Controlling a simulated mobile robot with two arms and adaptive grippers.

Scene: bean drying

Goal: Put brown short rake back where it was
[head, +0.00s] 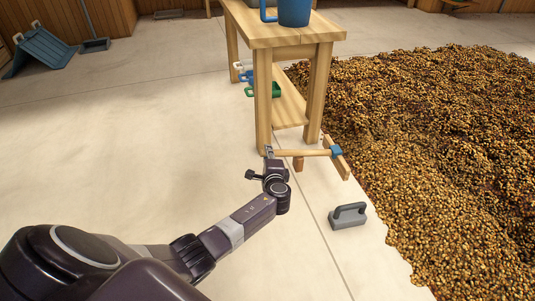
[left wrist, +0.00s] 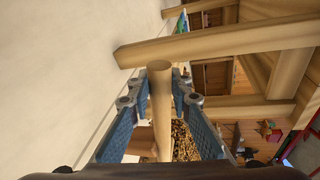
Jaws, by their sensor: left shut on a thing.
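The brown short rake (head: 305,153) has a wooden handle, a blue joint and a flat wooden head (head: 337,161). In the head view it is held roughly level in front of the wooden table's near legs, with its head to the right. My left gripper (head: 269,153) is shut on the handle's left end. In the left wrist view, the round handle (left wrist: 160,105) passes between the blue-padded fingers of the gripper (left wrist: 160,88). A short wooden piece (head: 298,164) shows just below the handle; I cannot tell what it belongs to. My right gripper is out of view.
The wooden table (head: 285,32) has a blue bucket (head: 294,12) on top and coloured scoops (head: 262,89) at its side. A grey hand tool (head: 348,216) lies on the floor beside the bean pile (head: 450,150). The floor at left is largely clear.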

